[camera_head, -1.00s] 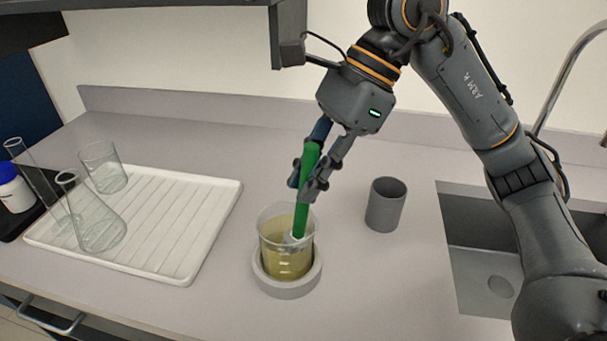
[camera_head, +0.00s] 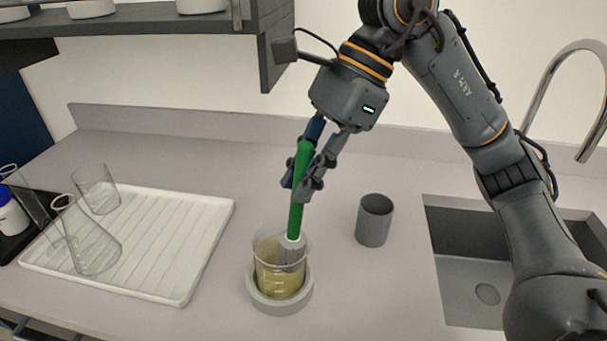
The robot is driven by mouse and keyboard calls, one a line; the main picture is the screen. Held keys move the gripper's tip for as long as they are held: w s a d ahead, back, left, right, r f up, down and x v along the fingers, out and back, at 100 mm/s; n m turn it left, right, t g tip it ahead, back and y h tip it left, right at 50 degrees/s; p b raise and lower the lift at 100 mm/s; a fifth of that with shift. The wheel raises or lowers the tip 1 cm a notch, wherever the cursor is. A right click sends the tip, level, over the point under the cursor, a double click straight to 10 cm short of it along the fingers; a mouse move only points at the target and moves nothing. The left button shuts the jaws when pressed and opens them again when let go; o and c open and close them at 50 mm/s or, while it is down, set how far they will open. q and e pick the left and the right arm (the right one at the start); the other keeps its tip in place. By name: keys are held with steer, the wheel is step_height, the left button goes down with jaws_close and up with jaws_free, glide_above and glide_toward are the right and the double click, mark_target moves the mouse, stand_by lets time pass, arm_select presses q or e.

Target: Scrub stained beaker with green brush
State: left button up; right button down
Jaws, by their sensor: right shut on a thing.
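The stained beaker (camera_head: 279,279) is clear glass with a yellowish tint and stands upright in a round grey holder (camera_head: 280,303) on the counter. The green brush (camera_head: 297,210) has a green handle and a pale bristle head that reaches into the beaker's mouth. My right gripper (camera_head: 303,182) is shut on the brush handle above the beaker and holds it nearly upright, tilted slightly. Whether the bristles touch the glass, I cannot tell. My left gripper does not show.
A grey cup (camera_head: 374,221) stands right of the beaker, before the sink (camera_head: 470,285) and its faucet (camera_head: 560,75). A white ribbed drying rack (camera_head: 185,235) at left holds a flask (camera_head: 95,250) and a small beaker (camera_head: 97,190). A dark shelf (camera_head: 150,27) hangs above.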

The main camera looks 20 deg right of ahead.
steer(key=shift+f+b, duration=0.85)
steer(key=shift+f, duration=0.05)
steer(key=shift+f+b, duration=0.75)
steer(key=shift+f, duration=0.4)
steer(key=shift+w+a, duration=0.2)
steer(key=shift+a, duration=0.85)
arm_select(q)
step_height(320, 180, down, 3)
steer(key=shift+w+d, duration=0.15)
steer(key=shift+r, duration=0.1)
arm_select(e)
steer(key=shift+r, duration=0.2)
